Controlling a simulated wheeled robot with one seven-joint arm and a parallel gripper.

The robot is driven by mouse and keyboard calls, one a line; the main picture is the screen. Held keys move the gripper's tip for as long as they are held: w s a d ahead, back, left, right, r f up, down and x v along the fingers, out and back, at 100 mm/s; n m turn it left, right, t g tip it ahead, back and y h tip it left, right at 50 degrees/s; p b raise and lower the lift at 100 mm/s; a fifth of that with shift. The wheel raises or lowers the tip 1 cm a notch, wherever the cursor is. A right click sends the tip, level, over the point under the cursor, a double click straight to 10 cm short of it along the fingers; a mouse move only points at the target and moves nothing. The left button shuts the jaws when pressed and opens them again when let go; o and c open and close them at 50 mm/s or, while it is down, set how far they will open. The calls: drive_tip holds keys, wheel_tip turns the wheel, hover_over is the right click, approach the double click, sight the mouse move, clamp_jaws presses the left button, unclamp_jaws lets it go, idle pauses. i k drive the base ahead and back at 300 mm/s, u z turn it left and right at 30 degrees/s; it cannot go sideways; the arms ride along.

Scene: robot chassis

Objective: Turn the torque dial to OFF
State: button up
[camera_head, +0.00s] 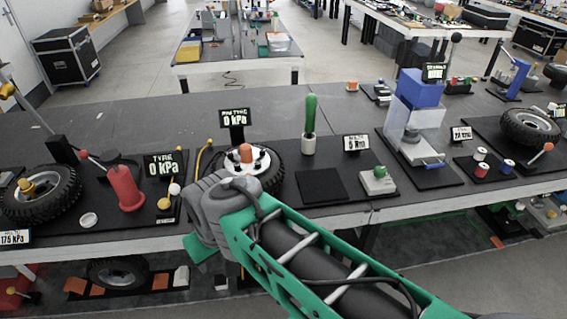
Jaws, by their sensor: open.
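The torque dial is most likely the green knob (380,171) on a small light grey box (378,184) right of centre on the bench, in front of a sign (356,143) that seems to read 5 Nm. The knob's pointer and any OFF mark are too small to read. A green-handled tool (310,115) stands upright in a white holder behind and left of the box. My gripper (202,246) is open at the bench's front edge, left of and apart from the dial. The grey wrist mostly hides it, and its fingertips cannot be made out.
A tyre with a white hub and orange cap (246,152) lies behind my wrist. A dark square pad (321,186) is left of the grey box. A blue and clear press (417,115) stands behind right. A red pump (125,187) is at left.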

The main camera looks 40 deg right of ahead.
sight(380, 171)
drive_tip(key=z, duration=2.05)
drive_tip(key=k, duration=1.2)
drive_tip(key=z, duration=0.75)
drive_tip(key=i, duration=1)
drive_tip(key=u, duration=0.5)
drive_tip(key=i, duration=0.55)
drive_tip(key=u, duration=0.65)
